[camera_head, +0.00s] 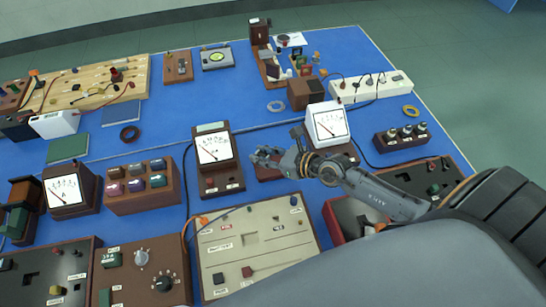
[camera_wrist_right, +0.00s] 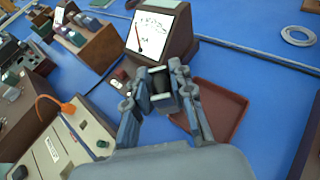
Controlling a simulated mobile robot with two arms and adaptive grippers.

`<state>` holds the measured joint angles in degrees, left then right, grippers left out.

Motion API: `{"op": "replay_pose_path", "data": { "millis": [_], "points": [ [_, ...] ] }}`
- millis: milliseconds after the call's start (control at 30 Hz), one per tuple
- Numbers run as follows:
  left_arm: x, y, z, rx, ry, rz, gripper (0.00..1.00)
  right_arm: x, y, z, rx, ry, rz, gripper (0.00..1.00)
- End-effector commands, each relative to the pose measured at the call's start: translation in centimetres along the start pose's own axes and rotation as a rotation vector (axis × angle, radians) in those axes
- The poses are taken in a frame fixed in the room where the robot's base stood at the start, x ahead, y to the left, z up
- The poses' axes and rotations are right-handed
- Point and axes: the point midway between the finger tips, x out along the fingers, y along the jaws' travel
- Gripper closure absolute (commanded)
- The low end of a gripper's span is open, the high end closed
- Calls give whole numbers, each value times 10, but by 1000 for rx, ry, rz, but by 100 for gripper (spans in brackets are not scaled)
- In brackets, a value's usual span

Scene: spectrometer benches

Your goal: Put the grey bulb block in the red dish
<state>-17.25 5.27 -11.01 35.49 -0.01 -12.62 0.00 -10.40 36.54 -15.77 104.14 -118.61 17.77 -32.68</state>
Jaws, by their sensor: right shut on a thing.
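My right gripper (camera_head: 266,157) reaches in from the right in the head view. In the right wrist view the gripper (camera_wrist_right: 160,97) is shut on a small dark grey block, the grey bulb block (camera_wrist_right: 160,82), held between its fingertips. The red dish (camera_wrist_right: 222,108) is a shallow, square brown-red tray on the blue table. It lies behind and to the right of the fingers in the wrist view, which partly cover it. In the head view the dish (camera_head: 268,174) shows just below the gripper, partly hidden. The block appears above the table, by the dish's left side. My left gripper is not in view.
A meter (camera_head: 214,147) stands left of the gripper and a white meter (camera_head: 327,122) stands to the right. A beige panel (camera_head: 255,240) lies in front. A grey ring (camera_head: 276,107) lies behind on the blue table (camera_head: 225,100), which has clear room there.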

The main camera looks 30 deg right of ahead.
Motion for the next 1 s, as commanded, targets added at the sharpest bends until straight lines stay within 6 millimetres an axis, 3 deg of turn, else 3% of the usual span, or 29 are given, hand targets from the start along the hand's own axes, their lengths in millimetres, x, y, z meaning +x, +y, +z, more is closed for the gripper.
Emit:
{"op": "replay_pose_path", "data": {
  "millis": [33, 100, 233, 467, 700, 1000],
  "points": [
    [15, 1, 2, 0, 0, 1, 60, 7, -12, -16, -7, 5, -1, 100],
    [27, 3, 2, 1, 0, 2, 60, 14, -23, -29, -5, 4, -3, 100],
    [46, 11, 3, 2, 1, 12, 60, 22, -37, -44, -3, 0, -3, 100],
    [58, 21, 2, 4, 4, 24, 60, 26, -47, -52, 0, 0, -1, 100],
    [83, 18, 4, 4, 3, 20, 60, 39, -52, -81, 2, -1, 0, 100],
    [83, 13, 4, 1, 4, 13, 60, 39, -52, -82, 0, -1, 0, 100]
  ]
}}
